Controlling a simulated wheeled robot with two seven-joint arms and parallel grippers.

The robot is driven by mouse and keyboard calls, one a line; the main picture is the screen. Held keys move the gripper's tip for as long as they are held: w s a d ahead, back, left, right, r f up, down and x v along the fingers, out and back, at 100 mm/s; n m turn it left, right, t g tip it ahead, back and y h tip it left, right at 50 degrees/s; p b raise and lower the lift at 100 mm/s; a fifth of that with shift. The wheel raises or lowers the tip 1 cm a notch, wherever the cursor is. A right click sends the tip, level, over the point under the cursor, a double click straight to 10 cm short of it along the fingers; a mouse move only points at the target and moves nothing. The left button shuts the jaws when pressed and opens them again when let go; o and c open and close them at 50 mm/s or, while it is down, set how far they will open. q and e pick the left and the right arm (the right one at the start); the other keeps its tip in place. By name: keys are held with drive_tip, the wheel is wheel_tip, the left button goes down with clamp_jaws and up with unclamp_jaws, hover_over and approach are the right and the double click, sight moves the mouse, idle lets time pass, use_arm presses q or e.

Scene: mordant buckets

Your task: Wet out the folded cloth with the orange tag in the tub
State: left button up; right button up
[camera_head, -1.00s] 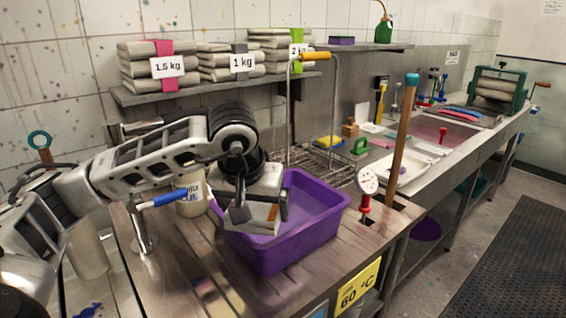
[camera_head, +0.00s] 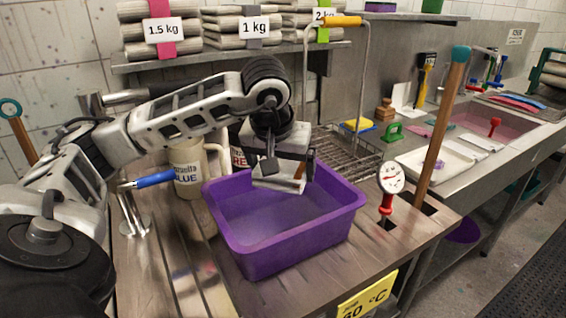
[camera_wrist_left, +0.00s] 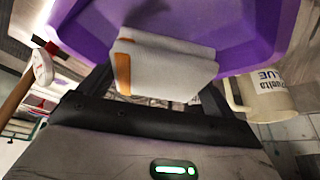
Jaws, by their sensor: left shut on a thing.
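The folded cloth (camera_head: 277,184) is pale grey-white with an orange tag (camera_head: 299,171). My left gripper (camera_head: 284,172) is shut on it and points down over the back part of the purple tub (camera_head: 292,251). The tub stands on the wooden counter and holds a shallow-looking purplish liquid. The cloth seems to hang above the liquid, apart from it. In the left wrist view the cloth (camera_wrist_left: 170,65) sits between the fingers, its orange tag (camera_wrist_left: 122,72) at the left end, with the tub (camera_wrist_left: 235,30) beyond. My right gripper is not in view.
A cream jug (camera_head: 190,175) stands left of the tub behind my arm. A dial thermometer (camera_head: 388,185) and a wooden-handled tool (camera_head: 437,130) stand to its right. A wire rack (camera_head: 345,150) with a tall handle is behind. A shelf of weighted cloth stacks (camera_head: 240,55) hangs above.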

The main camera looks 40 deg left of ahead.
use_arm(q)
wheel_tip(320, 180, down, 9)
drive_tip(key=b, duration=0.7)
drive_tip(key=shift+f+b, duration=0.55)
drive_tip(key=shift+f, duration=0.25)
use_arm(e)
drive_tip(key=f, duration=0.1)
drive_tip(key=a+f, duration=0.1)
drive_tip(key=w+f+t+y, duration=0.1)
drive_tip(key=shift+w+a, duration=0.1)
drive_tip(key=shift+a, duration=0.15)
use_arm(q)
drive_tip(key=shift+a, duration=0.1)
drive_tip(key=shift+s+a+b, duration=0.15)
drive_tip(key=shift+a+b, duration=0.15)
drive_tip(key=shift+b, duration=0.05)
drive_tip(key=shift+w+d+p, duration=0.4)
drive_tip(key=shift+d+p, duration=0.15)
drive_tip(key=shift+d, duration=0.2)
drive_tip(key=shift+s+a+b, duration=0.35)
drive_tip(key=shift+a+b, duration=0.15)
drive_tip(key=shift+a, duration=0.2)
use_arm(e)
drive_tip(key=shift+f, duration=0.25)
